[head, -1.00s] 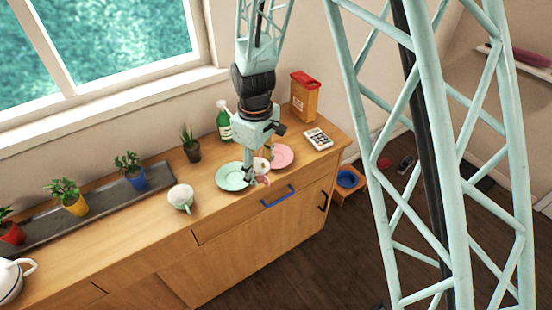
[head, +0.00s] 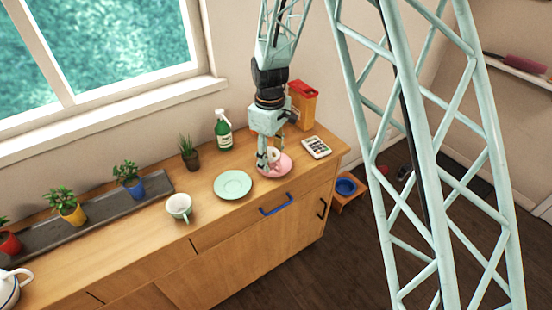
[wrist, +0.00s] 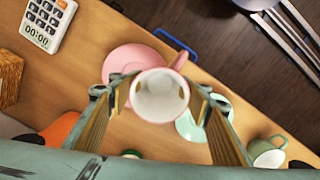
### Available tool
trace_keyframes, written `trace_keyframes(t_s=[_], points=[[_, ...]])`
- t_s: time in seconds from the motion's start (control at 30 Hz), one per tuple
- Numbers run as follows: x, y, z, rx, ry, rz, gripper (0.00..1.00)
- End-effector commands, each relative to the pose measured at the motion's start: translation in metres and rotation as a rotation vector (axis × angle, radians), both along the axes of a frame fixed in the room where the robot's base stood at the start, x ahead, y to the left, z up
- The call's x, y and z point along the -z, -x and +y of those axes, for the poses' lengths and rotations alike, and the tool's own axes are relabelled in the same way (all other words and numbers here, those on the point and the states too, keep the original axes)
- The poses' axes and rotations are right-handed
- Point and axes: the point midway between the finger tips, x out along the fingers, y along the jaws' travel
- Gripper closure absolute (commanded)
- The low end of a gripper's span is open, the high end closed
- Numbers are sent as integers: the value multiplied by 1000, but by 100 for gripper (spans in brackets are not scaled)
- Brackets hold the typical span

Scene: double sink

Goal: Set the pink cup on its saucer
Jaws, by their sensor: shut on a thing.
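The pink cup (wrist: 160,97) is upright between the two fingers of my gripper (wrist: 161,110), which is shut on it; its handle points up and right in the wrist view. In the head view the cup (head: 273,155) is partly hidden by the fingers of my gripper (head: 268,160). The pink saucer (head: 284,168) lies on the counter at and below the cup, which overlaps its left part. The saucer also shows in the wrist view (wrist: 121,61), partly covered by the cup. I cannot tell whether the cup touches the saucer.
A green saucer (head: 232,184) and a green cup (head: 179,206) stand to the left. A calculator (head: 316,147) lies right of the pink saucer. A green bottle (head: 223,130) and a red-topped box (head: 302,104) stand behind. The counter's front edge is close.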

Motion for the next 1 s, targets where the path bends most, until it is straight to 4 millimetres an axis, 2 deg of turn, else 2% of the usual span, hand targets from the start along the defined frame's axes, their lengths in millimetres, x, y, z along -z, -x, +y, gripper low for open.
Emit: trace_keyframes(t_s=[0.1, 0.3, 0.73, 0.9, 1.0], points=[[2, -18, -7, 1, 0, -1, 70], [4, -35, -13, 0, 0, -1, 70], [4, -38, -14, 0, 0, -1, 70], [5, -46, -18, 1, 0, -1, 70], [16, -45, -18, 0, 0, 1, 70]])
